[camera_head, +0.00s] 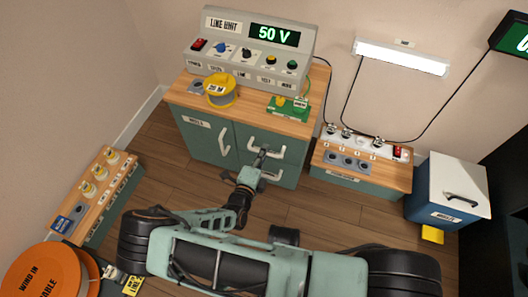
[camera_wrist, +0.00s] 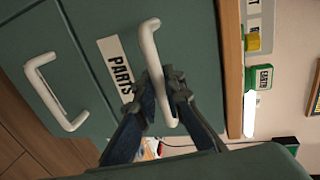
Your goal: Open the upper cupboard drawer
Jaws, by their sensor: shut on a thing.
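The green cupboard (camera_head: 212,150) has a wooden top. On its right side are two drawers with white bar handles, one above the other. My gripper (camera_head: 261,156) is at the upper drawer's handle (camera_head: 282,149). In the wrist view, which is turned sideways, the fingers (camera_wrist: 167,88) are shut around the upper handle (camera_wrist: 149,45), near the "PARTS" label (camera_wrist: 116,66). The lower handle (camera_wrist: 51,92) is free. I see no clear gap at the upper drawer front (camera_wrist: 185,40); it looks closed.
A "LINE UNIT" console (camera_head: 245,50), a yellow reel (camera_head: 220,92) and a green box (camera_head: 289,106) stand on the cupboard. A low bench (camera_head: 345,178) with sockets and a white-topped box (camera_head: 452,185) stand to the right. Floor (camera_head: 180,178) shows in front.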

